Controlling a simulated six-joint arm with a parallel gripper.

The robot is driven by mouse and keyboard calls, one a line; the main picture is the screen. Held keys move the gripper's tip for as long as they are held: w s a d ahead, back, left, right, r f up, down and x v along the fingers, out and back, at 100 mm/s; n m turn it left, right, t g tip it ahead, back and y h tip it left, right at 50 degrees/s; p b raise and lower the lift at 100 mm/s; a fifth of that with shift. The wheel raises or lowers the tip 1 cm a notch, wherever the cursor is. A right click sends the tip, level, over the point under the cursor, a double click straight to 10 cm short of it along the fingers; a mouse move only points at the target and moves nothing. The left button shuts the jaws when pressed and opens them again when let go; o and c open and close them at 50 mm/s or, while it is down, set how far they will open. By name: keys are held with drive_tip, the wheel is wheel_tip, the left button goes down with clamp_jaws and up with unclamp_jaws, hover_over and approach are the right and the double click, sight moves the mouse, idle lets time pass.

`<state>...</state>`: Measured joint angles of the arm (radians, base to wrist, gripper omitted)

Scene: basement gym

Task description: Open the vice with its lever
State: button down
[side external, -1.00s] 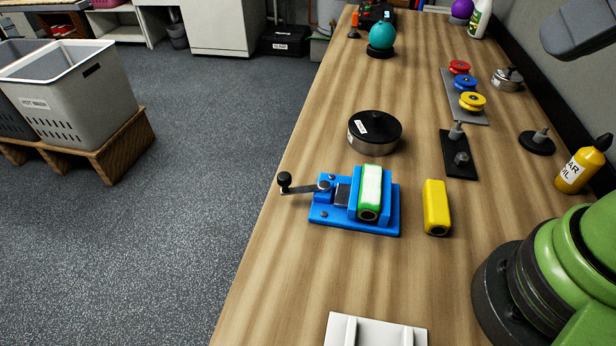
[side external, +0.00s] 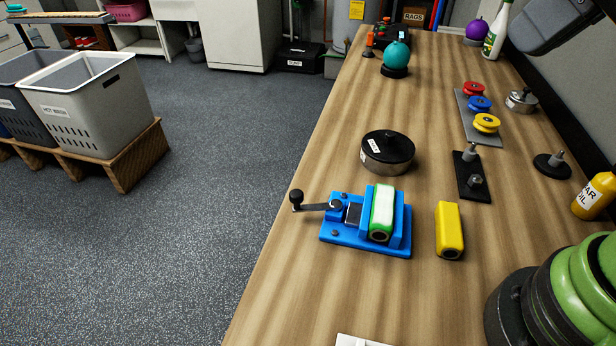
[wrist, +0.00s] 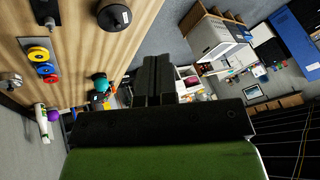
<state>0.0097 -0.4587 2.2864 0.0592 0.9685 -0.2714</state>
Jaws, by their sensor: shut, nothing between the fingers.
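The blue vice (side external: 335,236) sits on the wooden bench in the side external view. A green and white block (side external: 382,213) stands between its jaws. The vice's lever (side external: 314,207) is a grey bar with a black knob (side external: 296,196), pointing left past the bench edge. My gripper (wrist: 154,72) shows in the wrist view, its dark fingers together with nothing between them. It is away from the vice, which is not in the wrist view. In the side external view the fingers cannot be made out.
A yellow block (side external: 448,230) lies just right of the vice. A black-topped round tin (side external: 387,153) stands behind it. A dark plate with pegs (side external: 471,175) and a rack of coloured pulleys (side external: 478,104) are farther back right. The bench in front of the vice is mostly clear.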

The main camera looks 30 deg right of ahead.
drive_tip(key=w+a+f+n+g+y, duration=0.2)
drive_tip(key=w+f+n, duration=0.3)
drive_tip(key=w+f, duration=0.4)
drive_tip(key=w+a+f+n+g+y, duration=0.1)
drive_tip(key=w+f+n+g, duration=0.3)
drive_tip(key=w+f, duration=0.5)
drive_tip(key=w+n+y, duration=0.1)
drive_tip(key=w+n, duration=0.1)
drive_tip(key=w, duration=0.1)
drive_tip(key=shift+a, duration=0.4)
drive_tip(key=shift+w+f, duration=0.1)
drive_tip(key=x, duration=0.9)
drive_tip(key=shift+a+f, duration=0.1)
drive_tip(key=shift+a, duration=0.2)
drive_tip(key=shift+s+a+f, duration=0.15)
drive_tip(key=shift+s+a, duration=0.3)
drive_tip(key=shift+a, duration=0.15)
drive_tip(key=shift+s+a+f, duration=0.15)
drive_tip(key=shift+s+a, duration=0.35)
drive_tip(key=shift+a, duration=0.15)
drive_tip(key=shift+s+a, duration=0.35)
drive_tip(key=shift+a, duration=0.05)
